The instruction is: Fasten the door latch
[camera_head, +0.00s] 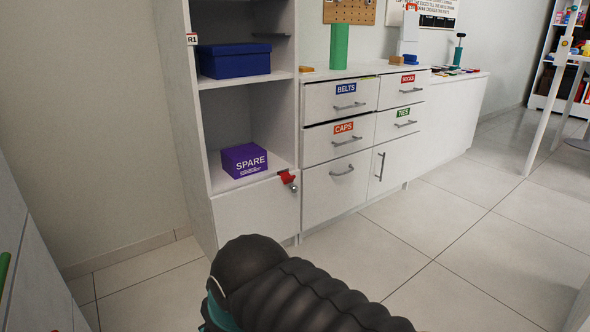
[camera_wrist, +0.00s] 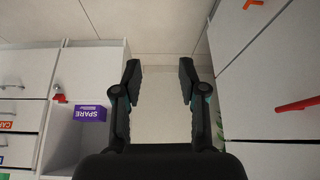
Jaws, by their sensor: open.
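The door latch (camera_head: 287,177) is a small red piece at the upper right corner of the white lower door (camera_head: 255,212) of the open wardrobe, with a silver round part just below it. Whether it is fastened is too small to tell. In the wrist view the red latch (camera_wrist: 60,98) shows at the left, beside the purple box. My gripper (camera_wrist: 160,70) is open and empty, its two black fingers apart above the floor and well to the right of the latch. In the head view only my dark arm shows at the bottom; the gripper is hidden.
A purple SPARE box (camera_head: 245,160) sits on the shelf above the door, a blue box (camera_head: 235,60) higher up. Labelled drawers (camera_head: 345,117) stand to the right. In the wrist view, a white cabinet with a red handle (camera_wrist: 298,104) is close at right. Floor tiles (camera_head: 440,290) are clear.

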